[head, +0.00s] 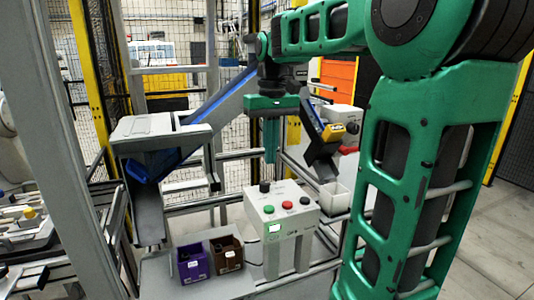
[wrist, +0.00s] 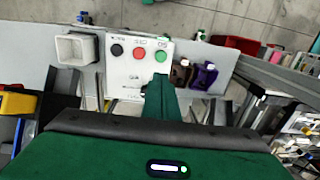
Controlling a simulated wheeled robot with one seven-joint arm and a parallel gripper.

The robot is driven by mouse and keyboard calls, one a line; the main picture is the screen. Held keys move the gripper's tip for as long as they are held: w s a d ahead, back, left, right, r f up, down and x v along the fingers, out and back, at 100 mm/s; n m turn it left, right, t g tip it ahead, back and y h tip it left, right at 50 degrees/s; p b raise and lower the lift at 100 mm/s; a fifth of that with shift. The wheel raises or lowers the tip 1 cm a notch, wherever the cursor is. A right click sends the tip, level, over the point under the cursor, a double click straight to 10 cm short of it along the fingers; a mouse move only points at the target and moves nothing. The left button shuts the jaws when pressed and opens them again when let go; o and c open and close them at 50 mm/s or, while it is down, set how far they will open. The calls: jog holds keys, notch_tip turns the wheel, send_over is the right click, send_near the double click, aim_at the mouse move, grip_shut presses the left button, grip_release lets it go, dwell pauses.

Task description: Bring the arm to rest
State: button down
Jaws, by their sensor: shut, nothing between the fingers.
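My arm is green and reaches in from the right of the head view, bent over the station. My gripper (head: 270,158) points down, with its fingers together and nothing between them. It hangs in the air behind and above the white control box (head: 283,213) in the head view. In the wrist view my gripper (wrist: 161,92) shows as a green finger shape in front of the control box (wrist: 137,62). I cannot tell the exact gap to the box.
A purple bin (head: 194,263) and a brown bin (head: 227,254) stand left of the control box. A white container (head: 334,197) stands to its right. A chute with a blue bin (head: 152,165) is at the left, and a yellow-fronted dark chute (head: 320,148) is right of my gripper.

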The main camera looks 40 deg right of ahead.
dwell(0.3)
jog(key=s+a+f+m, duration=0.1)
jog(key=s+f, duration=0.7)
jog(key=s, duration=0.2)
jog(key=s+f+m, duration=0.2)
jog(key=s+f, duration=0.7)
jog(key=s, duration=0.2)
jog(key=shift+s+a, duration=0.2)
jog(key=shift+a, duration=0.15)
